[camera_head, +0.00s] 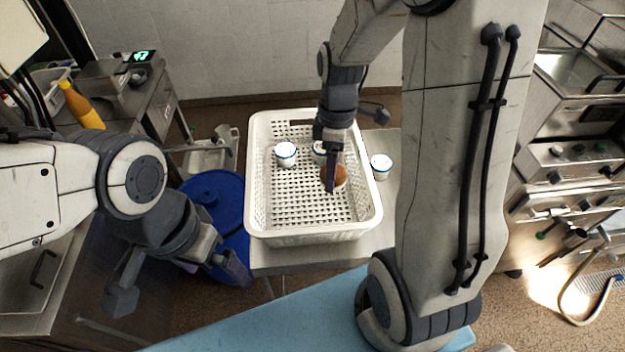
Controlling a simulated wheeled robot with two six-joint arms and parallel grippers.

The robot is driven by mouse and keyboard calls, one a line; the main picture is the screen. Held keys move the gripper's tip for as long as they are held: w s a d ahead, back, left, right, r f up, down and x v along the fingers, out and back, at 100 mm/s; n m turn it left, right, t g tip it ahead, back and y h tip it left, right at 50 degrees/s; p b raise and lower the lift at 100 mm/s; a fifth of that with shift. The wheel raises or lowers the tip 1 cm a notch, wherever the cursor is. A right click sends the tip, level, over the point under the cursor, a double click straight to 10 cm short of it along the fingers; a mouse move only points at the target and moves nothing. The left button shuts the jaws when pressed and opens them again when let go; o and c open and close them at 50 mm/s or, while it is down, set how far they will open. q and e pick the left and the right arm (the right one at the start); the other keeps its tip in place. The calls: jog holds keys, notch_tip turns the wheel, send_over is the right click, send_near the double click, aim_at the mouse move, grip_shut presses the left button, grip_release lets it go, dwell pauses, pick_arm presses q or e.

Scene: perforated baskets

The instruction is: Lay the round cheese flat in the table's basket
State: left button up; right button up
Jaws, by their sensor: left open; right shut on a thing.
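The white perforated basket (257,205) stands on a small grey table (285,258). My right gripper (332,180) reaches down into the basket from above and is shut on the round cheese (341,176), which is orange-brown. The gripper's dark finger covers part of the cheese. I cannot tell whether the cheese touches the basket floor or how flat it lies. My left gripper (178,280) is open and empty, left of the table and away from the basket.
A white tub with a blue band (286,153) stands in the basket's back left. Another tub (319,148) is partly hidden behind my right gripper. A third tub (381,166) stands on the table right of the basket. A blue barrel (216,190) is left of the table. The basket's front left is clear.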

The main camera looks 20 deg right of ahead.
jog(key=w+a+f+p, duration=0.1)
jog(key=f, duration=0.1)
jog(key=w+a+f, duration=0.1)
jog(key=f, duration=0.1)
jog(key=w+a+f+p, duration=0.1)
jog(key=a+f, duration=0.1)
jog(key=f, duration=0.1)
jog(key=shift+w+a+f+p, duration=0.1)
jog(key=shift+p, duration=0.25)
jog(key=shift+f+b, duration=0.6)
jog(key=shift+f, duration=0.05)
jog(key=o, duration=1.5)
jog(key=shift+o, duration=0.2)
jog(key=shift+r, duration=0.1)
